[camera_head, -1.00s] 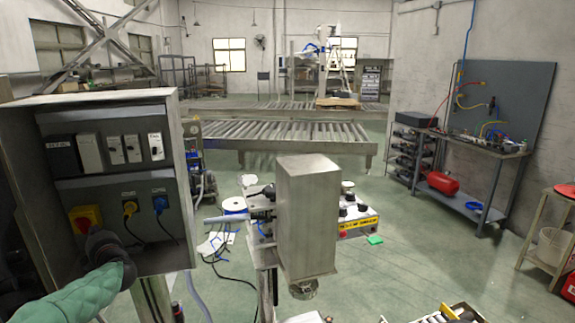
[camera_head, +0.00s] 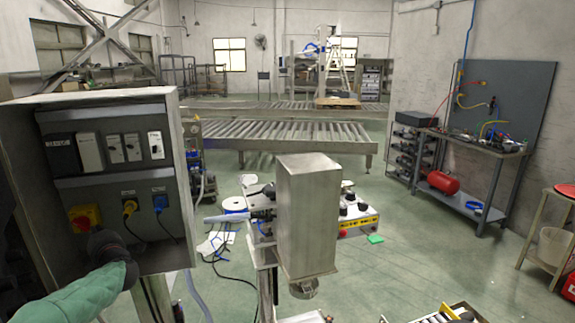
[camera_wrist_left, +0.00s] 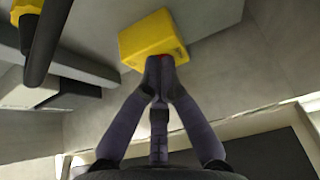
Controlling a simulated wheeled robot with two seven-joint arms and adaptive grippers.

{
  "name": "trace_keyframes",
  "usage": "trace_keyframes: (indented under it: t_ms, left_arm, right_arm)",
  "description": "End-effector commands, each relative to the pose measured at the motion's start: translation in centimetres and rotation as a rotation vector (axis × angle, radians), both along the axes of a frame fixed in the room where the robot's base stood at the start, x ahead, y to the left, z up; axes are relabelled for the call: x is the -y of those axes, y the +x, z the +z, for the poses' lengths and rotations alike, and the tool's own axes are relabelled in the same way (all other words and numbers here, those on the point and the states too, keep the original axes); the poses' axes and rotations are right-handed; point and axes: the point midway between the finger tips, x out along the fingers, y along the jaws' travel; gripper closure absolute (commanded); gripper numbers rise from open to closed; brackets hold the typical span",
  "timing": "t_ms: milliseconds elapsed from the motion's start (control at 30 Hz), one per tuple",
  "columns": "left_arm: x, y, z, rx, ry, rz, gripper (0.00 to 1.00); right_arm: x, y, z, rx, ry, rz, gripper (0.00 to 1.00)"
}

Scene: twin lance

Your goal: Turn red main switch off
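The red main switch (camera_head: 79,225) sits on a yellow housing (camera_head: 92,212) at the lower left inside the open grey control box. My left gripper (camera_head: 98,240), on a green-sleeved arm, is right in front of it and hides part of it. In the left wrist view the fingertips (camera_wrist_left: 160,62) come close together at the yellow housing (camera_wrist_left: 150,35). A little of the red switch (camera_wrist_left: 165,58) shows between them, so they appear shut on it. Which way the switch is turned is hidden. My right gripper is not in view.
Beside the switch are a yellow plug (camera_head: 130,206) and a blue plug (camera_head: 160,202) with hanging cables. A row of breakers (camera_head: 115,148) is above. A tall grey metal box (camera_head: 307,215) stands to the right.

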Motion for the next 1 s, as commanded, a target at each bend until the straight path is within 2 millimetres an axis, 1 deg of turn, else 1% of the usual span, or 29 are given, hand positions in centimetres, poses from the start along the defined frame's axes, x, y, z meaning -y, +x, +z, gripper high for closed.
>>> trace_keyframes:
  t_ms: [200, 400, 533, 667, 1000]
  left_arm:
    - [0.6, -2.1, -0.2, 0.001, 0.000, 0.000, 1.00]
    - [1.2, -4.1, -0.1, 0.001, 0.000, 0.001, 1.00]
    - [1.5, -5.1, -0.1, 0.001, -0.001, 0.001, 1.00]
    - [1.7, -5.4, -0.1, 0.001, -0.001, 0.001, 1.00]
    - [1.7, -5.4, 0.0, 0.001, -0.001, 0.001, 1.00]
  right_arm:
    - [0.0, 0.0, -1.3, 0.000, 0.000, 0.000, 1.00]
    - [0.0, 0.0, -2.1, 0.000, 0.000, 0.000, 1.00]
    - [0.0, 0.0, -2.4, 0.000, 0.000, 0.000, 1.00]
    - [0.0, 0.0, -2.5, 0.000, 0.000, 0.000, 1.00]
    - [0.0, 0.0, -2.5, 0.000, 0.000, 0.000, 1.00]
